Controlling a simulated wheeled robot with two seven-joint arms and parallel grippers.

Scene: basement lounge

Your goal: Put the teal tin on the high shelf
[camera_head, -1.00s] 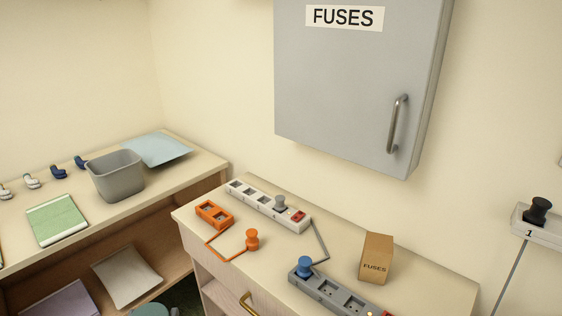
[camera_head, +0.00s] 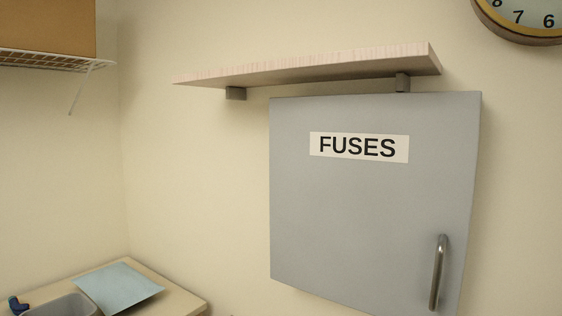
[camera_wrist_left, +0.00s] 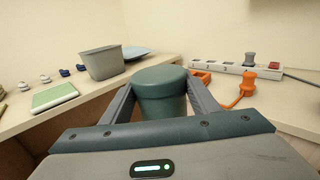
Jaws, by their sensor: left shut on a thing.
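The teal tin (camera_wrist_left: 160,82) is a round, lidded tin and stands upright between the fingers of my left gripper (camera_wrist_left: 160,92) in the left wrist view. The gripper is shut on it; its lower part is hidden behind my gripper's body. The high shelf (camera_head: 310,68) is a pale wooden board on two grey brackets on the wall, in the upper middle of the head view. I see it from below, so its top is hidden. Neither gripper shows in the head view, and my right gripper is in no view.
A grey fuse cabinet (camera_head: 370,205) with a handle hangs just under the shelf. A wall clock (camera_head: 525,18) is at upper right, a wire rack (camera_head: 55,62) with a box at upper left. In the wrist view, a grey bin (camera_wrist_left: 103,62) and power strip (camera_wrist_left: 233,68) stand behind the tin.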

